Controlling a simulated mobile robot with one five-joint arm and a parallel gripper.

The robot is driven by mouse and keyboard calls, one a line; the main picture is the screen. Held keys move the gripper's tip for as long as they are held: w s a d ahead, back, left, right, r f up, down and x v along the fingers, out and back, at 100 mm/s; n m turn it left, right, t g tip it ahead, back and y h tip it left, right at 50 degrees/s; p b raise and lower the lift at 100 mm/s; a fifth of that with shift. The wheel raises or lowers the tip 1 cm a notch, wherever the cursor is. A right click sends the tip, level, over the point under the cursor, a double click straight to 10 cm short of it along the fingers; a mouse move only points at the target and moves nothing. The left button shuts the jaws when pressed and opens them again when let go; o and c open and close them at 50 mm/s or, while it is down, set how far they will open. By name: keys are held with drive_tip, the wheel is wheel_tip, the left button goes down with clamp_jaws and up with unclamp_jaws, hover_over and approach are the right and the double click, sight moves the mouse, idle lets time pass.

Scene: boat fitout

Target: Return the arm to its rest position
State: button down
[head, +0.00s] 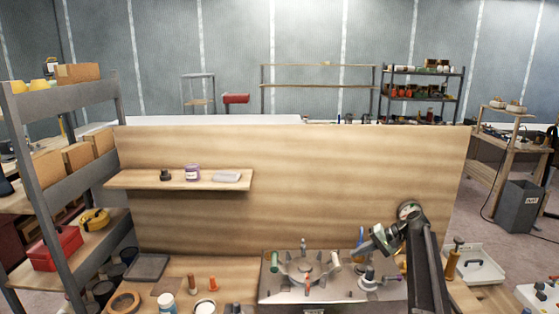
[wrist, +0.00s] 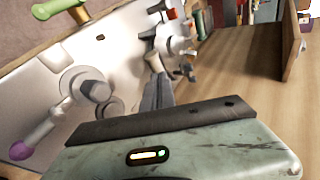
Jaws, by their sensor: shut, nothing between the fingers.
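My arm rises at the right of the head view and bends at its top, with my gripper (head: 372,247) hanging over the right part of a metal fixture panel (head: 285,293). In the wrist view my gripper's dark fingers (wrist: 157,92) are together and hold nothing. The panel (wrist: 115,45) also shows there, tilted in the picture. It carries grey fittings, a green handle (wrist: 55,8) and a purple-tipped lever (wrist: 30,140). The fingers appear close to the panel's fittings, but I cannot tell whether they touch.
A wooden back board (head: 320,180) stands behind the bench with a small shelf (head: 130,180) holding a purple-labelled jar (head: 192,173). Jars and a tape roll (head: 125,302) lie at the front left. A white tray (head: 480,268) and a brown-handled tool (head: 453,262) are right of my arm.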

drive_tip(key=shift+n+g+h, duration=0.6)
drive_tip(key=shift+n+g, duration=0.1)
drive_tip(key=shift+g, duration=0.2)
drive_tip(key=s+a+f, duration=0.2)
drive_tip(key=a, duration=0.1)
drive_tip(key=s+a+f+b, duration=0.1)
drive_tip(key=s+a+f, duration=0.1)
drive_tip(key=a, duration=0.2)
drive_tip(key=s+a+f+b, duration=0.1)
drive_tip(key=s+a, duration=0.2)
drive_tip(key=a, duration=0.1)
drive_tip(key=shift+a+f, duration=0.15)
drive_tip(key=shift+f, duration=0.25)
drive_tip(key=s+a+f+n+g+h+b, duration=0.1)
drive_tip(key=s+a+f+h+b, duration=0.15)
drive_tip(key=s+a, duration=0.2)
drive_tip(key=s+a+f+h+b, duration=0.1)
drive_tip(key=s+a+f, duration=0.25)
drive_tip(key=s, duration=0.25)
drive_tip(key=s+d+f+h, duration=0.3)
drive_tip(key=s+d+h, duration=0.2)
drive_tip(key=s, duration=0.6)
drive_tip(key=shift+s+d+n, duration=0.2)
drive_tip(key=shift+d+n, duration=0.1)
drive_tip(key=shift+d, duration=0.6)
